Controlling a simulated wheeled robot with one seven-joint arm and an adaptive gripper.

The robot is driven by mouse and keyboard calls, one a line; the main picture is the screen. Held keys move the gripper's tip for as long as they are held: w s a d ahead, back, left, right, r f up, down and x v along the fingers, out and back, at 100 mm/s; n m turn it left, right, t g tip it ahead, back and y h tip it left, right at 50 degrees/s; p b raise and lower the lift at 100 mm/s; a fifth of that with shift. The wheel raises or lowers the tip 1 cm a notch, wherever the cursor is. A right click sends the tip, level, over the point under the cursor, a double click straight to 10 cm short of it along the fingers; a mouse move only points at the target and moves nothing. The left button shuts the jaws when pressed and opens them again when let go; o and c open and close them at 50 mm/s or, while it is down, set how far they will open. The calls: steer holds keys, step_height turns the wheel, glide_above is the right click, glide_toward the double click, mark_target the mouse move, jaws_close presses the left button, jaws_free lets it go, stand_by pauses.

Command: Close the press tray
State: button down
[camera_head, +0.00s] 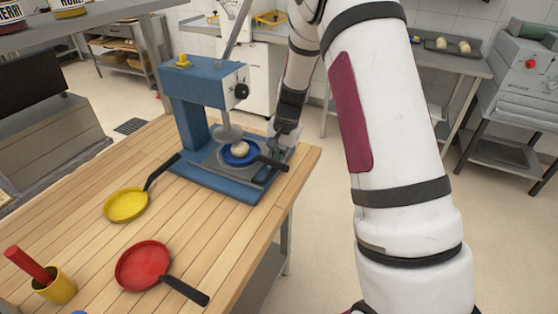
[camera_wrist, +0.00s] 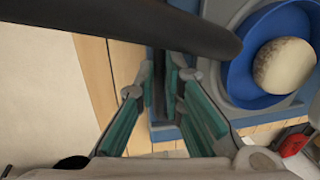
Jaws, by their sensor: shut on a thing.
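The blue press (camera_head: 205,82) stands on the wooden table, with a round grey plate (camera_head: 228,132) on its shaft. Its grey tray (camera_head: 213,160) sticks out at the front over the blue base. A blue pan (camera_head: 229,158) with a pale dough ball (camera_head: 240,148) in it rests on the tray; both show at the right in the wrist view (camera_wrist: 240,82). My gripper (camera_head: 278,147) is at the tray's right side. In the wrist view its teal fingers (camera_wrist: 160,92) are shut on a narrow dark bar, apparently the tray's handle. The fingers partly hide this bar.
The blue pan's black handle (camera_head: 272,162) crosses close to my gripper. A yellow pan (camera_head: 125,206), a red pan (camera_head: 142,266) and a yellow cup (camera_head: 60,288) with a red stick lie nearer on the table (camera_head: 215,235). The floor to the table's right is clear.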

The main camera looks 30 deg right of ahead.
steer(key=w+a, duration=0.1)
steer(key=w+a+b, duration=0.1)
steer(key=shift+w+f, duration=0.1)
steer(key=shift+w, duration=0.25)
steer(key=shift+w+a, duration=0.25)
steer(key=shift+w, duration=0.05)
steer(key=shift+r, duration=0.2)
steer(key=c, duration=1.7)
jaws_free()
steer(key=shift+a, duration=0.1)
steer(key=r, duration=0.4)
steer(key=s+d+r, duration=0.1)
steer(key=r, duration=0.6)
steer(key=shift+s+d+r, duration=0.25)
steer(key=shift+s+r, duration=0.1)
steer(key=shift+s, duration=0.05)
